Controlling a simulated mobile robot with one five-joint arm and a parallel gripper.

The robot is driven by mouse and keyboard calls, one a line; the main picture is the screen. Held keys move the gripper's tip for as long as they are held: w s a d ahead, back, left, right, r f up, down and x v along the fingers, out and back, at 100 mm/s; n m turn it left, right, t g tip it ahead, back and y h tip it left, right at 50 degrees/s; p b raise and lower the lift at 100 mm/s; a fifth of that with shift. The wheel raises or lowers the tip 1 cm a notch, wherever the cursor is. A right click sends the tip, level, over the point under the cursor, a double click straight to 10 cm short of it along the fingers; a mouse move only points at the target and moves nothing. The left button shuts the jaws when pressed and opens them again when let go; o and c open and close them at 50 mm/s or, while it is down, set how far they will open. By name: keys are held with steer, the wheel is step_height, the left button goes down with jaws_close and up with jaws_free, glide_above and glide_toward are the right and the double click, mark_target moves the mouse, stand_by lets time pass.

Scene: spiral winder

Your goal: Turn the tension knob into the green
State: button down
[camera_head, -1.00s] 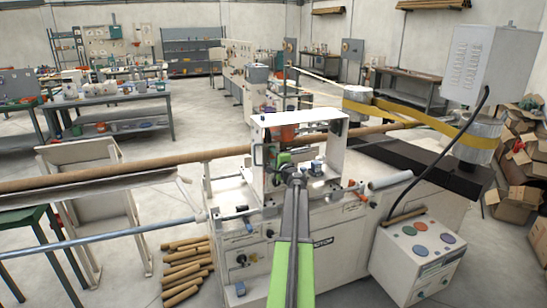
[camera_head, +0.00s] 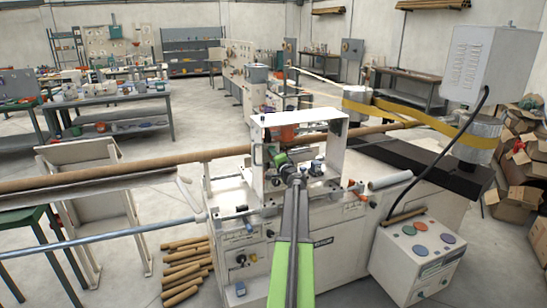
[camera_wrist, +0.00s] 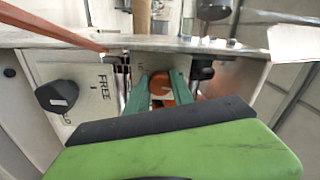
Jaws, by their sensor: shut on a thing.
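My gripper (camera_wrist: 160,92) reaches into the white housing of the winder, with its two green fingers closed around a round orange knob (camera_wrist: 160,83), which looks like the tension knob. In the head view my gripper (camera_head: 281,159) is at the housing's open front, and its own body covers the knob there. The knob's lower part is hidden behind the green and black gripper body. I cannot make out a green zone or a pointer; printing on the panel around the knob is mostly covered.
A black knob (camera_wrist: 57,95) beside the word FREE is left of my fingers. Another black knob (camera_wrist: 203,68) is close on the right. The housing's top plate (camera_head: 298,118) overhangs the gripper. A long brown tube (camera_head: 120,170) runs off left.

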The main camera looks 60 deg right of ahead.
steer(key=c, duration=1.4)
jaws_free()
steer(key=v, duration=1.7)
steer(key=shift+s, duration=0.3)
steer(key=shift+a, duration=0.1)
